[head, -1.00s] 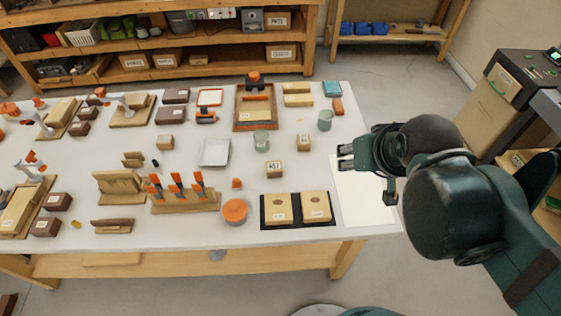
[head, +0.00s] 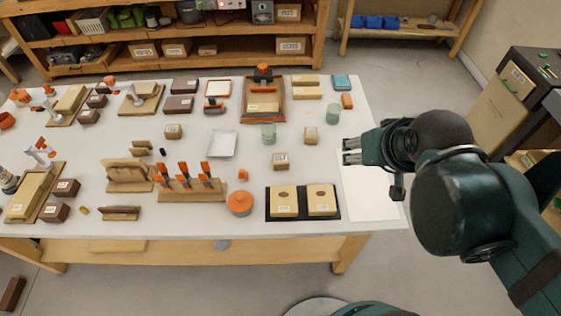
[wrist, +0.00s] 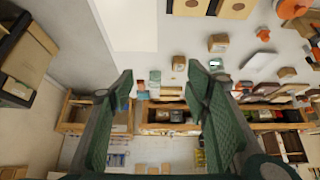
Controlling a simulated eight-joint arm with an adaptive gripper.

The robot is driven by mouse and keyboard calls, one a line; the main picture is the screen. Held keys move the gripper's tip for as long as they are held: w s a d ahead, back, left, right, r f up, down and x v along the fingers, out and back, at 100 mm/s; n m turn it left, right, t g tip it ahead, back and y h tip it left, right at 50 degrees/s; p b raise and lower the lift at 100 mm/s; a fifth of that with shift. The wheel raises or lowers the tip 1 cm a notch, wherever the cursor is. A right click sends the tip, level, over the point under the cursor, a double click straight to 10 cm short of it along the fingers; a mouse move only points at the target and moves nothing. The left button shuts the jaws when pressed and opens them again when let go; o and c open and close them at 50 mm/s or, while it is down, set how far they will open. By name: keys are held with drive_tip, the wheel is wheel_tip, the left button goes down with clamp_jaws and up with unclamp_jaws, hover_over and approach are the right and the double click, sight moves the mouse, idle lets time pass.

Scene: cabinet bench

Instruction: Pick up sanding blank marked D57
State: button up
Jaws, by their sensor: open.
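Small light-wood blocks with white labels stand on the white bench: one (head: 281,162) left of my gripper, one (head: 310,136) behind it, and one (head: 173,132) farther left. Two larger tan blanks, a left one (head: 283,201) and a right one (head: 320,200), lie side by side on a black mat (head: 303,217). I cannot read D57 on any label. My gripper (head: 350,151) is open and empty above the bench's right side, apart from the blocks. In the wrist view its fingers (wrist: 160,78) are spread, with two small blocks (wrist: 218,42) beyond them.
A white sheet (head: 369,195) lies below my gripper. A glass beaker (head: 333,112) stands behind it, with another (head: 268,133) further left. An orange round container (head: 239,203) and a rack of orange-handled tools (head: 190,188) stand left of the mat.

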drive_tip(key=shift+w, duration=0.1)
drive_tip(key=n+g+p, duration=0.6)
drive_tip(key=n+g, duration=0.1)
drive_tip(key=n, duration=1.1)
hover_over(280, 159)
drive_tip(key=f, duration=1.5)
drive_tip(key=shift+d+f, duration=0.2)
drive_tip(key=shift+d, duration=0.2)
drive_tip(key=shift+a+f+n, duration=0.4)
drive_tip(key=shift+f, duration=0.25)
drive_tip(key=shift+f, duration=1.3)
drive_tip(key=shift+f, duration=0.1)
